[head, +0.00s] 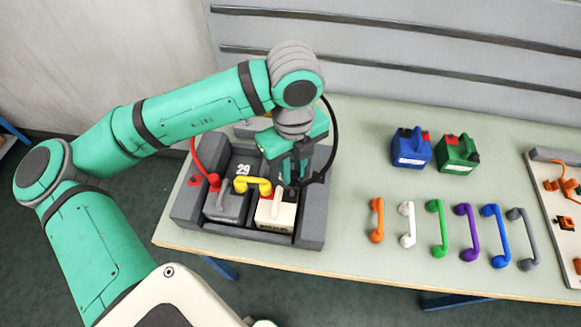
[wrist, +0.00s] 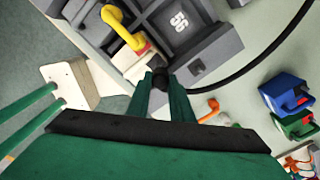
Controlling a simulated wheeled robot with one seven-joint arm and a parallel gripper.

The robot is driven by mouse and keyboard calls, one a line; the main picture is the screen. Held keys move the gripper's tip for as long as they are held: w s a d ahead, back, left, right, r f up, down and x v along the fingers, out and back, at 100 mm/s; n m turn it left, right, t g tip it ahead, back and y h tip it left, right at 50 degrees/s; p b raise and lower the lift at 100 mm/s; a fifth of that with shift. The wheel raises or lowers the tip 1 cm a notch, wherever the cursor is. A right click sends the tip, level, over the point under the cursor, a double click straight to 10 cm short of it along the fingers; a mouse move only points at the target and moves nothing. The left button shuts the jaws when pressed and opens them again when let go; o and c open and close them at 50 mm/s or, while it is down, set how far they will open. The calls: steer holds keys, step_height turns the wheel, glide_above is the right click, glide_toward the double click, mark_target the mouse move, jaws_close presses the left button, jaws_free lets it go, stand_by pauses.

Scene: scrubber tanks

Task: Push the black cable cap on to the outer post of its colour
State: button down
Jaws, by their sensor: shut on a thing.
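My gripper (head: 295,187) is shut on the black cable cap (head: 290,193), which also shows between the fingertips in the wrist view (wrist: 160,78). The cap is at the right end of the cream battery (head: 275,213), on its black-post side. The fingers and cap hide the outer post, so I cannot tell whether the cap touches it. The black cable (head: 335,140) loops from my gripper up the right side. A yellow link (head: 252,184) joins the cream battery to the grey battery (head: 227,206). A red cap (head: 214,186) sits on the grey battery's outer post.
Both batteries stand in a dark grey tray (head: 312,230) with raised walls. Several loose coloured links, including a white one (head: 407,224), lie to the right. A blue battery (head: 411,148) and a green battery (head: 457,153) stand behind them. A board (head: 550,205) is at far right.

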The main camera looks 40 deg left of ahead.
mark_target(292, 191)
steer(key=shift+w+f, duration=0.1)
steer(key=shift+f, duration=1.1)
steer(key=shift+s+f, duration=0.2)
steer(key=shift+f, duration=0.75)
steer(key=shift+w, duration=0.15)
steer(key=shift+a, duration=0.1)
steer(key=shift+d, duration=0.25)
steer(key=shift+s+a, duration=0.15)
steer(key=shift+s, duration=0.05)
steer(key=shift+f, duration=0.9)
